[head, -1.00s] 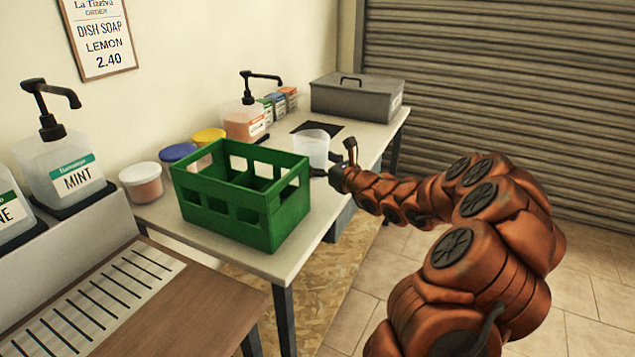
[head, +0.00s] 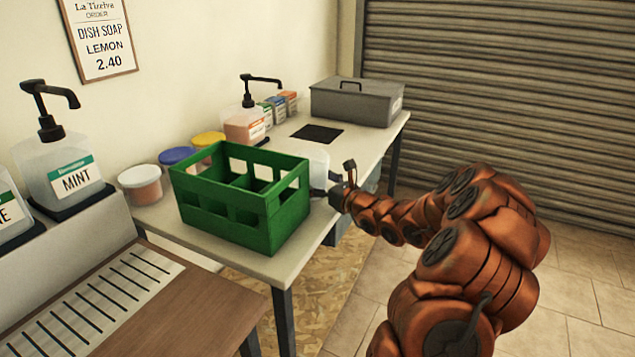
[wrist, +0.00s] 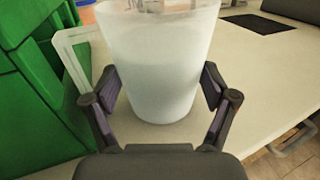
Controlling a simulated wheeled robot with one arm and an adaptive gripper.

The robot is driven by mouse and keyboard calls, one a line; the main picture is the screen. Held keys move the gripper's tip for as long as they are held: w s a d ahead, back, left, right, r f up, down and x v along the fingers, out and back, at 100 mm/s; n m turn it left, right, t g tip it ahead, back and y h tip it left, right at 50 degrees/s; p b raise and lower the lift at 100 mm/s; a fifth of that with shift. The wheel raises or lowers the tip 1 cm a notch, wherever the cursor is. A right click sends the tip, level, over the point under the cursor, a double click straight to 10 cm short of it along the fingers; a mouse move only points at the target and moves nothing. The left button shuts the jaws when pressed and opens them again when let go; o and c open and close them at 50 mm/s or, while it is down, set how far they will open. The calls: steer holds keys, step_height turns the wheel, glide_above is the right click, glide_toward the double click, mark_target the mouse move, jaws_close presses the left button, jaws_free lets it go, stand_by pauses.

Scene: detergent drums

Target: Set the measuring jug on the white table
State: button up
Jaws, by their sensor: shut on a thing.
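The measuring jug (wrist: 158,65) is a translucent whitish cup, upright between the two fingers of my gripper (wrist: 160,92) in the wrist view. My gripper is shut on it. In the head view the jug (head: 318,165) shows just right of the green crate, partly hidden by it, and my gripper (head: 333,190) holds it from the right. The white table (head: 365,146) lies under the jug. The jug's base looks at or very near the tabletop; I cannot tell if it touches.
The green crate (head: 240,215) stands close left of the jug. A black mat (head: 317,133) lies behind it, with a grey lidded box (head: 357,100) at the far end. A pump bottle (head: 246,122) and several tubs line the wall. Bare tabletop lies right of the mat.

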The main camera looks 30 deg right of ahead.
steer(key=o, duration=1.6)
steer(key=shift+c, duration=0.2)
steer(key=shift+r, duration=0.1)
steer(key=s+d, duration=0.1)
steer(key=s, duration=1.1)
steer(key=shift+d+p, duration=0.35)
steer(key=shift+p, duration=0.1)
